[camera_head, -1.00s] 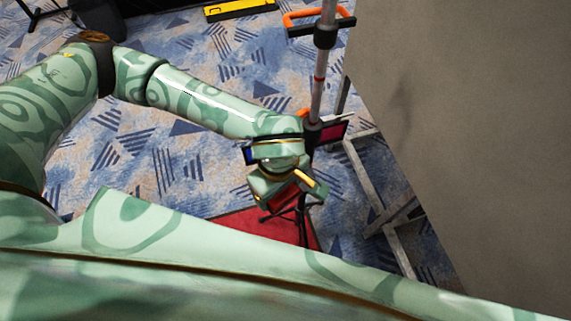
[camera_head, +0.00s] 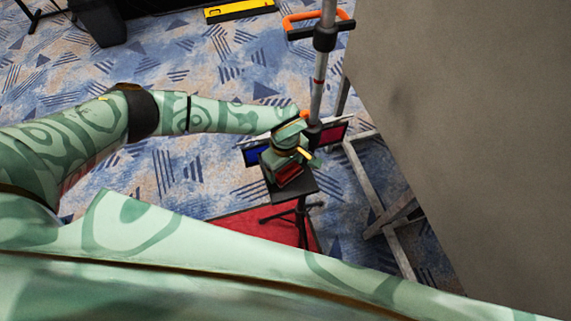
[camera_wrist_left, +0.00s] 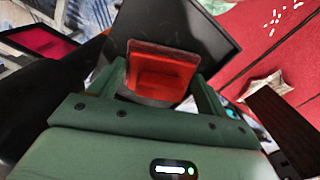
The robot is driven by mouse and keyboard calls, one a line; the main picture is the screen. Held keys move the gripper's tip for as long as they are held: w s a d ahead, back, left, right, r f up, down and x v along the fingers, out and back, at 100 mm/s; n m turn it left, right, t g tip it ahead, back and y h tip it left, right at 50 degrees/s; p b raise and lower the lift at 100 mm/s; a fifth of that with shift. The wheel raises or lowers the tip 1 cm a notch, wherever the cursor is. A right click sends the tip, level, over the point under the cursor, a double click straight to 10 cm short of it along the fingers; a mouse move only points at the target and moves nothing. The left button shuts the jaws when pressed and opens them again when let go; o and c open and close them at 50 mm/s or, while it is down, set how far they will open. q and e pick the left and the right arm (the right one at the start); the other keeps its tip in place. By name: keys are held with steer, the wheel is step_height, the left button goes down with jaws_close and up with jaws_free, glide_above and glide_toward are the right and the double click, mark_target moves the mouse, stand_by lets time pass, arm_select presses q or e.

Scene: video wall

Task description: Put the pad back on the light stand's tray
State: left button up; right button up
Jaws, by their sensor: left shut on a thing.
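My left gripper (camera_head: 294,164) is at the light stand (camera_head: 319,90), with its jaws over the stand's small black tray (camera_head: 302,190). It is shut on a red pad (camera_head: 289,175). In the left wrist view the red pad (camera_wrist_left: 162,72) sits between the two green fingers, with the dark tray (camera_wrist_left: 222,42) behind it. Gripper and pad hide part of the tray. I cannot tell whether the pad touches the tray. My right gripper is not in view.
A blue panel (camera_head: 255,156) and a magenta panel (camera_head: 333,133) flank the stand's pole. A grey metal frame (camera_head: 365,180) and a large grey wall (camera_head: 455,110) stand to the right. A red mat (camera_head: 262,222) lies below. Patterned carpet is open to the left.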

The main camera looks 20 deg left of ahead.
arm_select(q)
steer(key=o, duration=0.6)
steer(key=shift+f, duration=0.1)
step_height(320, 180, up, 12)
steer(key=shift+r, duration=0.15)
